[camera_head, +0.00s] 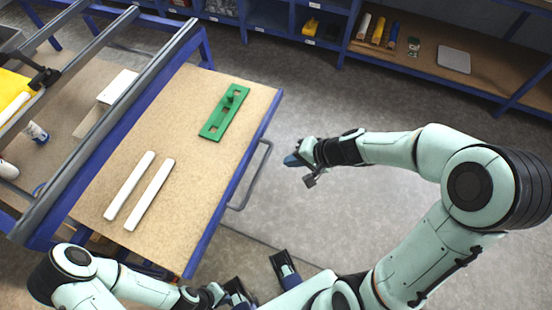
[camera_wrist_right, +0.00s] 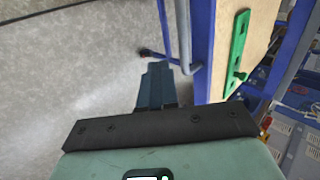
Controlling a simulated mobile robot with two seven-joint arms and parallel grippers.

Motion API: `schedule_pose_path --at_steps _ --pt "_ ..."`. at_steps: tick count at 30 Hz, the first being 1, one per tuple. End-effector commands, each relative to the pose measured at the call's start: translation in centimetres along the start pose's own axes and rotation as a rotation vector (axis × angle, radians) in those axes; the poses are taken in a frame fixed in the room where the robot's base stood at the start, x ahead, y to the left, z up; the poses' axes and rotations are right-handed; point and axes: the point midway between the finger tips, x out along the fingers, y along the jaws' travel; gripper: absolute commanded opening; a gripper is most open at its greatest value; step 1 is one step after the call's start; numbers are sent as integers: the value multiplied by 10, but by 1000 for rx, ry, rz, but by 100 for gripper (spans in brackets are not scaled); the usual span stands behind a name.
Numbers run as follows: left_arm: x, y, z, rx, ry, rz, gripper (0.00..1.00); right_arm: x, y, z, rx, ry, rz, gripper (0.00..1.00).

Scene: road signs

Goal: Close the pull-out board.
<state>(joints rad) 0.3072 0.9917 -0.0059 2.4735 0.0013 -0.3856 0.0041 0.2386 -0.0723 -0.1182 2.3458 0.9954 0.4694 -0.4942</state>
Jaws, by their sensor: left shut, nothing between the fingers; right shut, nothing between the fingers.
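The pull-out board (camera_head: 185,130) is a tan panel with a blue front edge. It stands out from the blue workbench frame, and its grey bar handle (camera_head: 232,207) is on the front edge. In the right wrist view the handle (camera_wrist_right: 183,35) runs beside the blue edge, close to my fingers. My right gripper (camera_head: 292,160) is shut and empty, off the board's front edge near the handle's far end; its fingers (camera_wrist_right: 157,72) show in the wrist view. My left gripper (camera_head: 236,290) is shut and empty at the bottom, near the board's near corner.
A green plate with a knob (camera_head: 224,112) and two white bars (camera_head: 130,185) lie on the board. Grey rails (camera_head: 120,110) cross the workbench behind it. Blue shelving (camera_head: 400,65) stands at the back. The floor right of the board is clear.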

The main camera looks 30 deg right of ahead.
Motion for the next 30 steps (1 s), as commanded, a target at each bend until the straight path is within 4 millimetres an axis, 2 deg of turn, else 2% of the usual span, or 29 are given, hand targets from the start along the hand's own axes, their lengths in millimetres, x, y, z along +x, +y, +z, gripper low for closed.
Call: schedule_pose_path --at_steps 1,2,9,26,30 --pt "6 -2 0 -1 -2 -1 0 14 2 1 0 -4 2 0" --pt "8 -3 0 -1 -2 -1 0 19 2 1 0 -4 2 0" --pt "2 0 0 0 0 0 0 41 -20 0 -1 0 1 0" --pt "1 0 0 0 0 0 0 47 -26 -1 -1 1 1 0" --pt "-2 1 0 0 1 0 0 52 -32 -6 -1 0 0 0"
